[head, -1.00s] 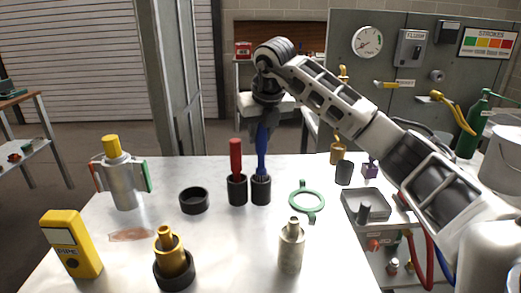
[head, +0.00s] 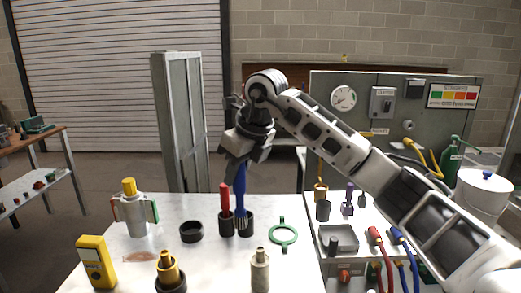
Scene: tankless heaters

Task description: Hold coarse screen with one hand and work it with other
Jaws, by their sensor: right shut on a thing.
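My right gripper (head: 241,160) is shut on the handle of a blue brush (head: 240,180). The brush is upright, its bristles at the mouth of a black cup (head: 247,230); I cannot tell how far they are inside. A red-handled tool (head: 225,197) stands in the black cup (head: 227,227) beside it. I cannot tell for certain which thing is the coarse screen. A beige-silver cylinder with a narrow neck (head: 260,272) stands at the front of the table, and a gold stepped fitting (head: 168,268) sits in a black ring. My left gripper is out of view.
A silver canister with a yellow cap (head: 132,215), a yellow meter (head: 95,262), a black ring (head: 191,232) and a green ring (head: 283,234) are on the white table (head: 210,265). A grey tray (head: 340,238) and hoses are at right, before a grey panel (head: 350,130).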

